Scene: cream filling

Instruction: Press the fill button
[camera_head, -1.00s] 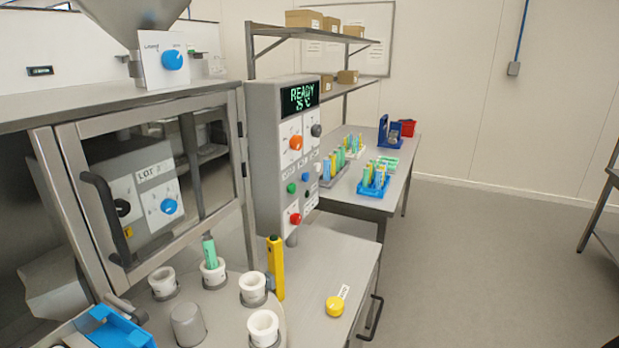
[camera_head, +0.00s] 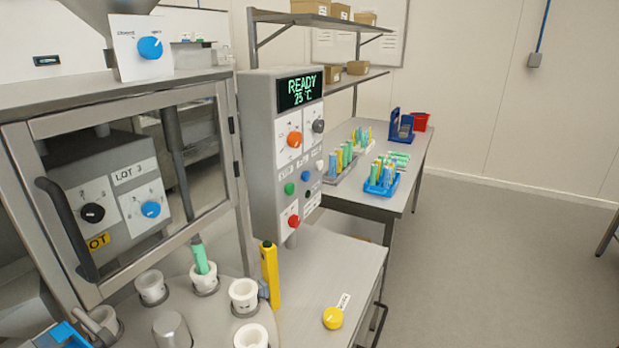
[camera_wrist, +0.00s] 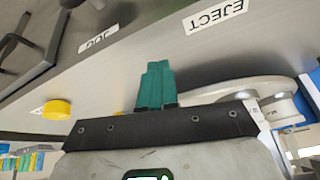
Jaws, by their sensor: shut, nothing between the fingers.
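No button in view carries a readable fill label. The grey control panel (camera_head: 262,150) stands upright in the head view, its screen reading READY 25 °C. Its front has a green button (camera_head: 289,188), a red button (camera_head: 293,221), a small blue button (camera_head: 306,175) and orange and grey knobs; their small labels are unreadable. A yellow button (camera_head: 333,318) sits on the counter beside a white tag, and a yellow button also shows in the wrist view (camera_wrist: 57,109). My gripper (camera_wrist: 155,68) has teal fingers, shut and empty, above a grey surface. It is not seen in the head view.
White cups (camera_head: 243,294) stand on the round plate, one holding a green tube (camera_head: 200,257). A yellow post (camera_head: 270,274) rises beside them. A glazed cabinet door (camera_head: 130,180) is at left. In the wrist view, an EJECT label (camera_wrist: 216,17) appears upside down.

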